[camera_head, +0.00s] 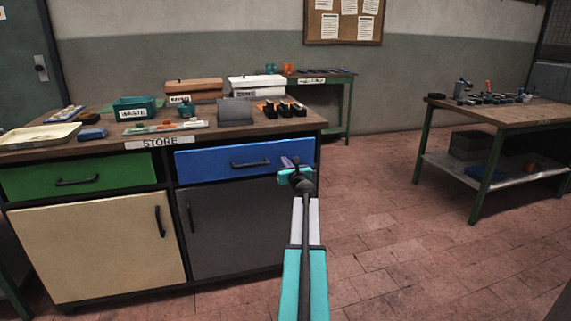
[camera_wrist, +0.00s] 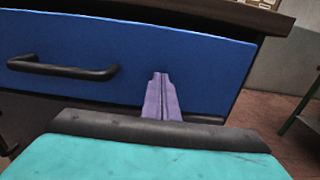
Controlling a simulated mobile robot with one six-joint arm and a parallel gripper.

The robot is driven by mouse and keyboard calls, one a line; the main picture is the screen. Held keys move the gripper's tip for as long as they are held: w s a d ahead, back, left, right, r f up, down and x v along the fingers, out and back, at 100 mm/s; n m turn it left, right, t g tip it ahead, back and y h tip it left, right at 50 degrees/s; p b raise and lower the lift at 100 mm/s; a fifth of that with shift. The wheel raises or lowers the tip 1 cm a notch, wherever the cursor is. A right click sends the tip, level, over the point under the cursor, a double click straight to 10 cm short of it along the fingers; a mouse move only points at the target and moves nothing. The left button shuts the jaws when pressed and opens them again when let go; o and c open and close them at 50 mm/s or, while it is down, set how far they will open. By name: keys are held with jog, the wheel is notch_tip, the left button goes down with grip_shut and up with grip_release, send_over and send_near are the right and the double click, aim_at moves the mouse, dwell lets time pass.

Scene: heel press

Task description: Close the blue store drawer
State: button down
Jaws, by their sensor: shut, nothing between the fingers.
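The blue store drawer (camera_head: 215,163) is at the right of the STORE bench, under the worktop, with a dark bar handle (camera_head: 250,164). In the wrist view its blue front (camera_wrist: 205,65) fills much of the picture, with the handle (camera_wrist: 65,70) at left. I cannot tell whether a small gap remains behind the front. My gripper (camera_head: 288,161) is at the right end of the drawer front, right of the handle. Its purple fingers (camera_wrist: 159,78) are shut, empty and pointed at the blue front. I cannot tell whether they touch it.
A green drawer (camera_head: 110,174) is left of the blue one, above a cream cupboard door (camera_head: 100,245). A grey door (camera_head: 235,230) is below the blue drawer. Trays, boxes and tools stand on the worktop (camera_head: 60,148). The floor (camera_head: 375,215) to the right is clear up to another table (camera_head: 520,115).

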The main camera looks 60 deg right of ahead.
aim_at(281, 155)
jog(key=shift+w, duration=0.1)
jog(key=shift+x, duration=2.15)
jog(key=shift+w+d+r, duration=0.15)
jog(key=shift+r, duration=0.1)
jog(key=shift+w+r, duration=0.1)
jog(key=shift+r, duration=0.1)
jog(key=shift+s+a+f, duration=0.2)
jog(key=shift+s+a, duration=0.3)
jog(key=p+v, duration=0.1)
jog(key=v, duration=1.2)
jog(key=shift+s+f, duration=0.25)
jog(key=shift+s, duration=0.05)
